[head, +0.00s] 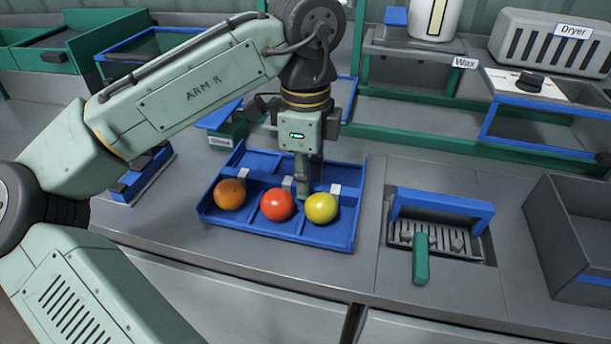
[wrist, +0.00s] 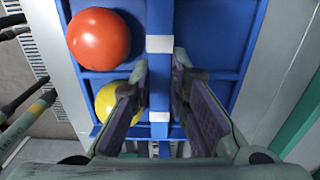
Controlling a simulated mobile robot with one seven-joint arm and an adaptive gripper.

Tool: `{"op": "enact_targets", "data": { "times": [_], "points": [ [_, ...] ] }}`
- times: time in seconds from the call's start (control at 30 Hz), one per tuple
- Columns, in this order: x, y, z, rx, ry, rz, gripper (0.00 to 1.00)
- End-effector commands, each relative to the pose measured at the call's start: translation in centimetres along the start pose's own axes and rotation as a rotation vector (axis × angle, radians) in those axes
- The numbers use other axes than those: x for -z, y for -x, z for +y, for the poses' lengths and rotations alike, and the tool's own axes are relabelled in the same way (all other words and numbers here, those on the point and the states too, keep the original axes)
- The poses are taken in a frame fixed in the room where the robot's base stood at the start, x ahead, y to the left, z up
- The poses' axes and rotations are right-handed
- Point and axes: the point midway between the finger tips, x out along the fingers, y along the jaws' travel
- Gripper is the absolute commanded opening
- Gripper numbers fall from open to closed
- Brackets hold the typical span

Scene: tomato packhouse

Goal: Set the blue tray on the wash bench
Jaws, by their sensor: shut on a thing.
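The blue tray (head: 343,236) is low over the grey worktop in the head view; I cannot tell whether it touches it. An orange, a red (head: 277,204) and a yellow tomato (head: 321,208) sit in its front compartments. My gripper (head: 303,188) points down at the tray's middle. In the wrist view, my gripper (wrist: 160,85) has one finger on each side of the tray's blue central divider (wrist: 159,20) and is shut on it. The fingertips' contact is partly hidden in the head view. No sign names a wash bench.
A metal grate with a blue frame (head: 443,203) and green handle (head: 421,260) is right of the tray. A grey bin (head: 575,240) stands farther right. Behind are machines labelled Wax (head: 464,63) and Dryer (head: 572,31). A blue-topped device (head: 140,178) is at left.

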Motion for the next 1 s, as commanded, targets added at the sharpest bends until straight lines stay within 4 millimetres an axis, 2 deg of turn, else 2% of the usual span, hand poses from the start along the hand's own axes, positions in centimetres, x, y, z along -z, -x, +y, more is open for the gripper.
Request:
{"op": "enact_targets", "data": {
  "times": [1.0],
  "points": [
    [0.0, -1.0, 0.0, 0.000, 0.000, 0.000, 0.00]
  ]
}}
